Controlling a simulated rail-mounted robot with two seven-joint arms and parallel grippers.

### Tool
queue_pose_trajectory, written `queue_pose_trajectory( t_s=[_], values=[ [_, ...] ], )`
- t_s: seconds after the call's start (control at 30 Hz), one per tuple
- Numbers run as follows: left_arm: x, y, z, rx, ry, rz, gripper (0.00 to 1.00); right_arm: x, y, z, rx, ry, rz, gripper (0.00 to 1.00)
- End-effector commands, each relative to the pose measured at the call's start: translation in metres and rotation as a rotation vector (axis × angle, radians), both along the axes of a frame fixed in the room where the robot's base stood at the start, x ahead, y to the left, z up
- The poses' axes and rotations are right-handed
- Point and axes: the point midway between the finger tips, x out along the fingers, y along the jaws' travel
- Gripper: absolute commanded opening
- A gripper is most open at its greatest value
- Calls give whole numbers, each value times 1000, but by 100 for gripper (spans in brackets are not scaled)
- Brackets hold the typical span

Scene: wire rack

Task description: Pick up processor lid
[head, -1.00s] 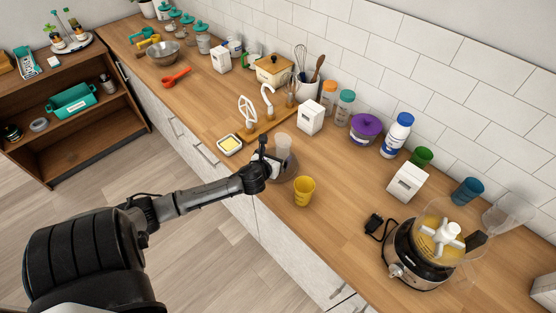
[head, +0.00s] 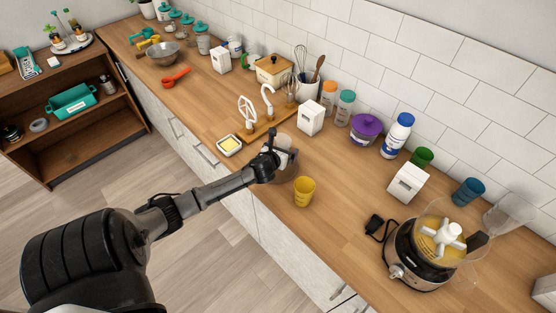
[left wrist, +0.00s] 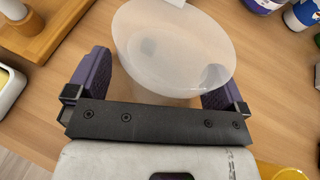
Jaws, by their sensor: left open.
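My right gripper is not in view.
A yellow cup (head: 304,192) stands close to the right of the lid. A butter dish (head: 229,145) and a wooden stand with beaters (head: 262,133) are to the left. The food processor (head: 425,250) is at the right. Counter between cup and processor is mostly clear.

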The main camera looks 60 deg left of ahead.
Motion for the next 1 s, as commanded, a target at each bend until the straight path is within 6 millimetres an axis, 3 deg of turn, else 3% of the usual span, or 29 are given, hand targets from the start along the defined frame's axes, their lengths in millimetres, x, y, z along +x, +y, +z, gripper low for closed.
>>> queue_pose_trajectory(
  t_s=[0.07,0.83,1.0],
  values=[
    [0,0,0,0,0,0,95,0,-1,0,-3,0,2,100],
    [0,0,1,1,-2,0,21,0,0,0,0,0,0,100],
    [0,0,2,2,-1,0,19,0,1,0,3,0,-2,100]
  ],
)
